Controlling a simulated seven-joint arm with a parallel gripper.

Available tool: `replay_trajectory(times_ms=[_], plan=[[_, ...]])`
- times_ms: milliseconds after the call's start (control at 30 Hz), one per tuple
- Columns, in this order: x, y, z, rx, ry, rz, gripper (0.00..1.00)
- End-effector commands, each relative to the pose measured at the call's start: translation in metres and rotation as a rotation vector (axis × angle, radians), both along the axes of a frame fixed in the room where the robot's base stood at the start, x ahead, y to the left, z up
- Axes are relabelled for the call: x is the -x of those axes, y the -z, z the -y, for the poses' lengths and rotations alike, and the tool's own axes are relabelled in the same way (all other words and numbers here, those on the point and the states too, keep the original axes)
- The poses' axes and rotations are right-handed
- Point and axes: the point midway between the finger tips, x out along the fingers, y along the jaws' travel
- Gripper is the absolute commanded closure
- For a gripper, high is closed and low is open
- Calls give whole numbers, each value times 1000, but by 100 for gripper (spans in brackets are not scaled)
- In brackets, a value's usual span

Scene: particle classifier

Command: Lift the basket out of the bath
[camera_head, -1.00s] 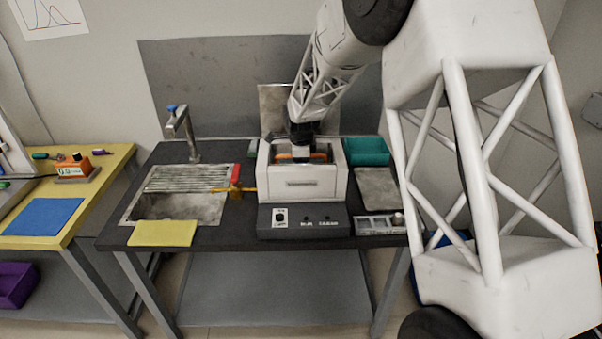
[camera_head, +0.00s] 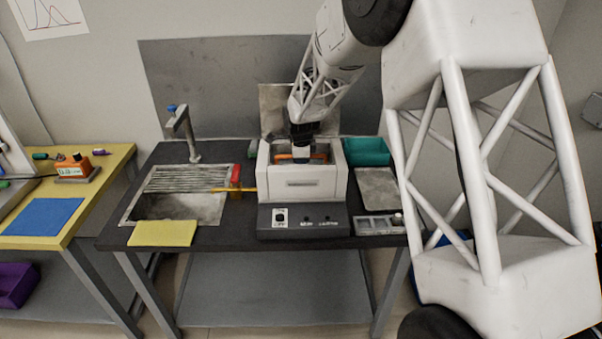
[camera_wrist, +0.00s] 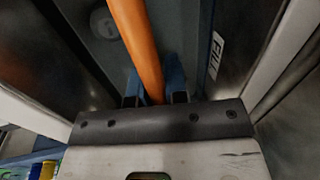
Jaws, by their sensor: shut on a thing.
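The bath (camera_head: 303,190) is a white box-shaped unit with a dark control panel, standing on the dark bench. My gripper (camera_head: 301,157) reaches down into its open top. In the wrist view my gripper (camera_wrist: 155,95) has its blue fingers shut on an orange bar, the basket's handle (camera_wrist: 136,35). The orange handle (camera_head: 284,157) also shows just inside the bath's rim in the head view. The basket's body is hidden by the bath's front wall and my arm.
Left of the bath are a sink (camera_head: 175,205) with a tap (camera_head: 183,130), a yellow cloth (camera_head: 163,233) and a red-and-orange tool (camera_head: 235,178). Right are a teal bin (camera_head: 366,152), a metal plate (camera_head: 377,188) and a small grey tray (camera_head: 380,225).

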Motion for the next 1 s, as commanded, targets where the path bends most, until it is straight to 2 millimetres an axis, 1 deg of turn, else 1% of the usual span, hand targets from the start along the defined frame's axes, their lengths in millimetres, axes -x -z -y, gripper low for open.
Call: replay_trajectory(times_ms=[267,467,667,867,1000], plan=[[0,-2,0,0,0,1,100],[-1,-12,0,-1,0,3,100],[-1,-36,0,-1,0,3,100],[0,-73,0,-1,1,3,100],[-1,-103,0,-1,1,4,100]])
